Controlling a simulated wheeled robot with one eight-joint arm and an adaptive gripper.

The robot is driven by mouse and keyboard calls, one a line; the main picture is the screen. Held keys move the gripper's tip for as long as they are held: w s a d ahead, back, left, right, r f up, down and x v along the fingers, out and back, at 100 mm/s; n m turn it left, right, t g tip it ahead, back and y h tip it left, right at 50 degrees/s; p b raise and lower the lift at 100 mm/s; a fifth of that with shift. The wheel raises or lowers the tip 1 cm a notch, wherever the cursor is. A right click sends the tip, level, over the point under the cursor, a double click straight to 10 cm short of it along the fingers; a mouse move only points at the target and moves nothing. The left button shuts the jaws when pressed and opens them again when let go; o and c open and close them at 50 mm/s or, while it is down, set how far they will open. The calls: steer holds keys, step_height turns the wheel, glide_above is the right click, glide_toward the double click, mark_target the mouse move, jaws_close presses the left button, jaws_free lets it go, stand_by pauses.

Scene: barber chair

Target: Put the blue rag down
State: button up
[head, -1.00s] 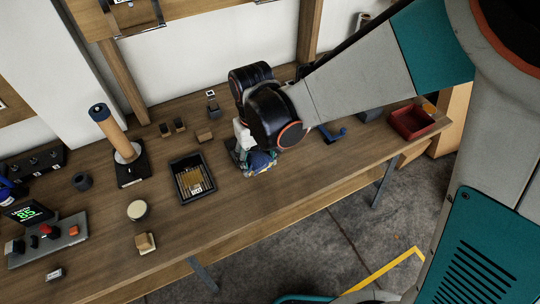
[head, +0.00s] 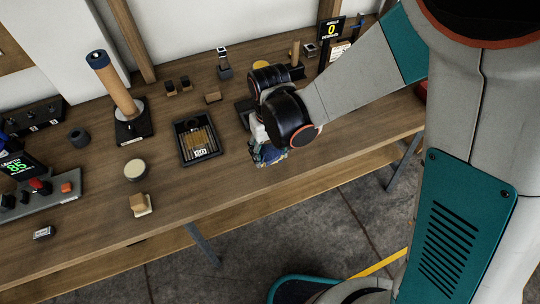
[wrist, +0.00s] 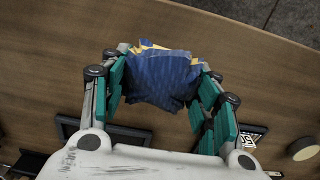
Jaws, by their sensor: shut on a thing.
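The blue rag (wrist: 160,78) is crumpled, with some yellowish edges, and sits between the fingers of my gripper (wrist: 162,88) in the wrist view. My gripper is shut on it. In the head view the rag (head: 268,154) shows just below my gripper (head: 262,146), over the front part of the wooden workbench (head: 228,200). My wrist hides part of the rag. I cannot tell whether the rag touches the bench top.
A black tray with thin sticks (head: 198,142) lies left of my gripper. A round tin (head: 135,170), a wooden block (head: 140,204) and a paper roll on a stand (head: 120,90) stand farther left. Bare bench lies in front of the tray.

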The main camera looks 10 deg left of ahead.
mark_target(270, 161)
step_height(270, 161, down, 4)
steer(key=b, duration=0.2)
steer(key=shift+b, duration=0.35)
steer(key=shift+s+d+f+b, duration=0.1)
steer(key=shift+s+f+b, duration=0.05)
steer(key=shift+f+b, duration=0.25)
steer(key=o, duration=1.3)
steer(key=shift+f, duration=0.1)
steer(key=shift+r, duration=0.2)
